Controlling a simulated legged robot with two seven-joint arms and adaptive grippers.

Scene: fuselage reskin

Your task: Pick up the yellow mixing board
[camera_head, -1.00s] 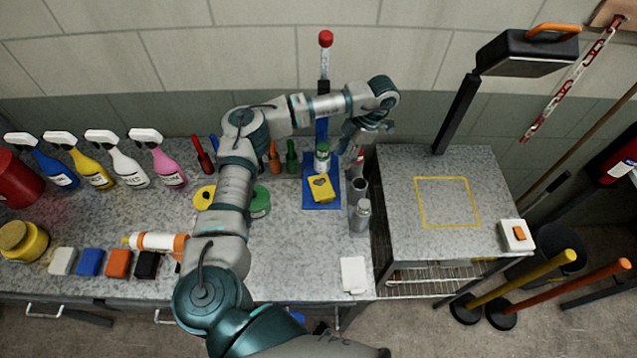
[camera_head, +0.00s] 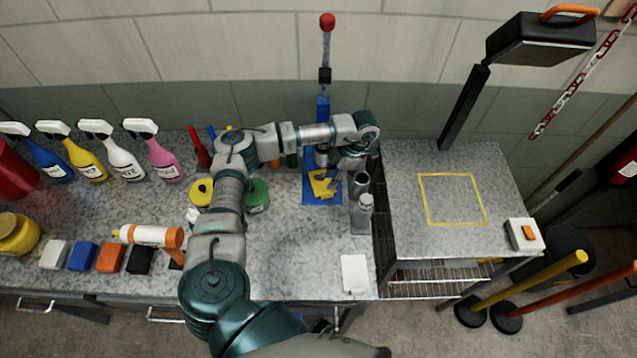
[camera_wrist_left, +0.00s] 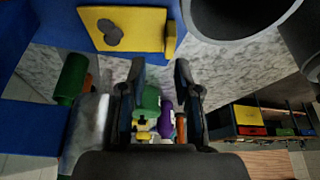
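The yellow mixing board (camera_head: 320,187) lies on the blue base (camera_head: 312,203) of an upright stand at the back of the bench. In the left wrist view the yellow mixing board (camera_wrist_left: 125,28) is at the top, with a dark grey blotch on it and a raised yellow edge at its right end. My left gripper (camera_wrist_left: 158,85) is open, its two fingers apart with nothing held between them. My right gripper is not in view.
The stand's post (camera_head: 324,85) rises behind. Spray bottles (camera_head: 118,155) line the left. A grey box top with a yellow square outline (camera_head: 455,222) is clear at right.

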